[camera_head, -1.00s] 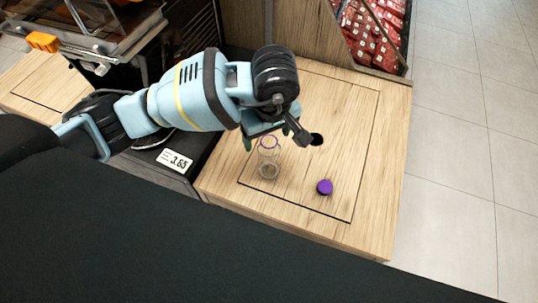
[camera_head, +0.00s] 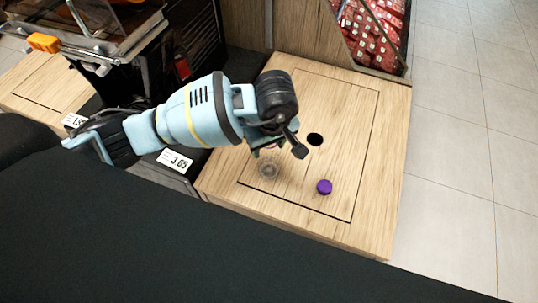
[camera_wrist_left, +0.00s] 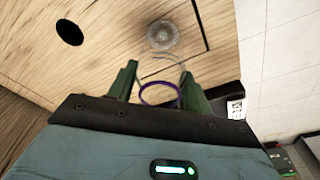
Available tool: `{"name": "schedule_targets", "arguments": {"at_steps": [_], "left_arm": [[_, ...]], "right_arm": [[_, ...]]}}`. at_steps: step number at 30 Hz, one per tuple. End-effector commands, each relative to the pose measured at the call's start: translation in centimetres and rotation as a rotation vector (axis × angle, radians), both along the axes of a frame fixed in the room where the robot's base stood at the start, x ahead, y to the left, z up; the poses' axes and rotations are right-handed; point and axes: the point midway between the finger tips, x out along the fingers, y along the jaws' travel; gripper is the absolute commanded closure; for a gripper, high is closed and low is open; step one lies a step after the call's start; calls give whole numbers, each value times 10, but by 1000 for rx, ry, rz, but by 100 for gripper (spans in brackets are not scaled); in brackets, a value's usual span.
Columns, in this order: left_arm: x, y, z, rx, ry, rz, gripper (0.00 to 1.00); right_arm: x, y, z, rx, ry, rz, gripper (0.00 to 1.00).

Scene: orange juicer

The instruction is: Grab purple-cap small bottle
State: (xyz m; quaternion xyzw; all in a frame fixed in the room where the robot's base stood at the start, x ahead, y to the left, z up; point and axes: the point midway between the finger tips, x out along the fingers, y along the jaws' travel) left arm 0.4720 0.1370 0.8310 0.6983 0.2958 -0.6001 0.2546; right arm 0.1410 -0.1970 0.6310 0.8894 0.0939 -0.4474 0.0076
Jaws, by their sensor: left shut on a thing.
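A clear small bottle (camera_head: 268,171) stands on the wooden counter top, its upper part hidden by my left gripper (camera_head: 270,150) in the head view. In the left wrist view, the bottle (camera_wrist_left: 163,38) shows its round base, and a purple ring circles its open mouth. My left gripper (camera_wrist_left: 158,75) is shut on the bottle, with one green finger on each side. A round purple cap (camera_head: 324,187) lies apart on the counter, to the right of the bottle. My right gripper is not in view.
The wooden counter (camera_head: 372,215) has a round dark hole (camera_head: 315,139) behind the cap. A dark machine with a price tag (camera_head: 174,160) stands to the left. Red packets (camera_head: 372,35) are behind. The counter's right part is clear.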

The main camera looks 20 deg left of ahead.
Motion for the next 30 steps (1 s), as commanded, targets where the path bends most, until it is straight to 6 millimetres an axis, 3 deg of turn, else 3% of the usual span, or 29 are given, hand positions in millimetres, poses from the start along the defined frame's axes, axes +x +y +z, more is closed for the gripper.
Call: {"name": "schedule_targets", "arguments": {"at_steps": [1,4,16,23,30], "left_arm": [[0,0,0,0,0,0,70],[0,0,0,0,0,0,83],[1,0,7,-1,-2,0,83],[1,0,39,0,-4,0,83],[-48,26,39,2,1,-2,83]], "right_arm": [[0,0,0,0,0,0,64],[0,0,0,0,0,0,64],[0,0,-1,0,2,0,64],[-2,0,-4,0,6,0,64],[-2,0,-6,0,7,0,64]]}}
